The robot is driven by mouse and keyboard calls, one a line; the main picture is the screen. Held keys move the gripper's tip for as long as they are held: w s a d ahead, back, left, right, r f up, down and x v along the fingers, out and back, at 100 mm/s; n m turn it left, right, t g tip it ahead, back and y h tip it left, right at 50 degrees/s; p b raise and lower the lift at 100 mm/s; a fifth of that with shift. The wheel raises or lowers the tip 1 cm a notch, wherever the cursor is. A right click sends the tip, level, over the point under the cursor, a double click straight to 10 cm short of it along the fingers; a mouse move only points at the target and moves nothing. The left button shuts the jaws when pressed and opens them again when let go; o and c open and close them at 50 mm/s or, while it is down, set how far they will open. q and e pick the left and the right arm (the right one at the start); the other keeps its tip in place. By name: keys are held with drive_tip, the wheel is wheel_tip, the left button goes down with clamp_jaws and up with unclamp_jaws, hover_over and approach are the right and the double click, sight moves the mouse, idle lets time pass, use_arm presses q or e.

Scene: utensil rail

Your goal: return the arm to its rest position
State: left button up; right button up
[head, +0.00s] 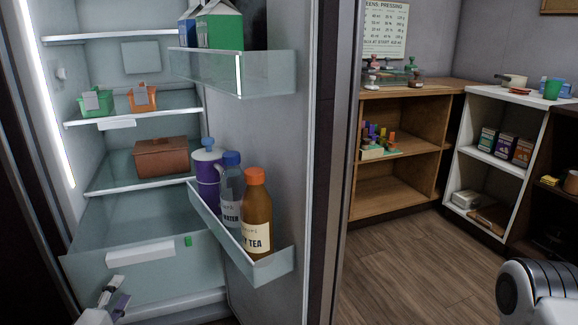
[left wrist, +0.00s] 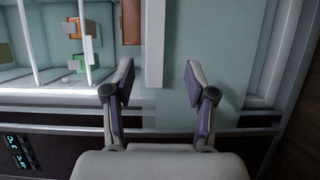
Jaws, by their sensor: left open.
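My left gripper (head: 116,293) is at the lower left of the head view, in front of the open fridge's lower drawer (head: 80,268). In the left wrist view the same gripper (left wrist: 158,76) has its two fingers spread wide apart, with nothing held between them. A pale panel and shelf edges of the fridge lie beyond the fingers. A white rounded part of my own body shows at the lower right of the head view. My right gripper does not show.
The open fridge door's lower bin (head: 270,270) holds a tea bottle (head: 257,215), a water bottle (head: 230,190) and a purple bottle (head: 207,180). A brown box (head: 160,157) sits on a fridge shelf. Wooden floor (head: 425,275) lies clear right of the door.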

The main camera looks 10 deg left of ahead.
use_arm(q)
drive_tip(key=s+d+f+m+g+h, duration=0.2)
drive_tip(key=d+f+m+g+h, duration=0.15)
drive_tip(key=d+f, duration=0.5)
drive_tip(key=s+d+f+m+g+h, duration=0.25)
drive_tip(key=d+f+m+g, duration=0.2)
drive_tip(key=d, duration=0.75)
drive_tip(key=s+d+f+m+g, duration=0.55)
drive_tip(key=s+f, duration=0.25)
drive_tip(key=s, duration=0.3)
drive_tip(key=s+a+f+m+g+y, duration=0.1)
drive_tip(key=s+m+g+y, duration=0.1)
drive_tip(key=s, duration=0.3)
drive_tip(key=s+a+m+g+y, duration=0.1)
drive_tip(key=s+m+g, duration=0.15)
drive_tip(key=s, duration=0.25)
wheel_tip(320, 180, up, 32)
drive_tip(key=m+p, duration=0.1)
drive_tip(key=p, duration=3.1)
drive_tip(key=shift+s+d+p, duration=0.15)
drive_tip(key=shift+d+p, duration=0.05)
drive_tip(key=shift+p, duration=0.1)
